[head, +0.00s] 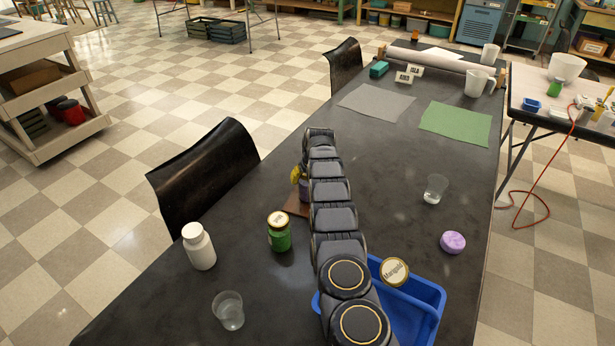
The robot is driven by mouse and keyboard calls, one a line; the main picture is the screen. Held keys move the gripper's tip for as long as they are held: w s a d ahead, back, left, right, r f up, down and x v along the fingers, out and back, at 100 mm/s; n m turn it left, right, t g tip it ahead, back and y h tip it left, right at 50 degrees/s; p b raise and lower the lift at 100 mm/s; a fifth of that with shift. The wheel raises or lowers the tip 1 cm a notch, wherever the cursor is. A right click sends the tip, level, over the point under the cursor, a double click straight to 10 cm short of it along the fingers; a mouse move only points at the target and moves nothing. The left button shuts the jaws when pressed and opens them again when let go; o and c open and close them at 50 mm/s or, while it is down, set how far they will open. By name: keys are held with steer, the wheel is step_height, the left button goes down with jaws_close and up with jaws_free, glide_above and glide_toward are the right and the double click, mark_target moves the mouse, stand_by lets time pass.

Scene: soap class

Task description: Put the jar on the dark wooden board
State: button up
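A green glass jar (280,238) with a gold-rimmed, labelled lid stands upright on the black table, left of my arm. The dark wooden board (296,204) shows only as a reddish-brown corner behind the jar; my arm covers the rest. A small purple item (305,189) with a yellow part (295,174) shows at the arm's left edge, over or on the board; I cannot tell which. My gripper is at the far end of my arm, mostly hidden by the arm links. Its fingers cannot be made out, nor whether they hold anything.
A white bottle (199,247) and a clear cup (228,311) stand left of the jar. A blue bin (427,298) with a round Marigold-labelled item (394,271) is at right. Chairs line the left edge.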

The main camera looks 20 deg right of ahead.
steer(key=o, duration=1.1)
steer(key=shift+v, duration=6.2)
steer(key=s+a+r+g, duration=0.1)
steer(key=s+a+r, duration=0.25)
steer(key=s, duration=0.35)
steer(key=s+a+r+n+g+y, duration=0.1)
steer(key=s+a+r, duration=0.2)
steer(key=s+r, duration=0.25)
steer(key=s+a+r+g, duration=0.1)
steer(key=s+a+r, duration=0.2)
steer(key=s, duration=0.4)
steer(key=s+g, duration=0.1)
steer(key=s, duration=0.9)
steer(key=s+g, duration=0.1)
steer(key=s, duration=0.9)
steer(key=s+m+g+h, duration=0.1)
steer(key=s, duration=1)
steer(key=shift+d+r, duration=0.15)
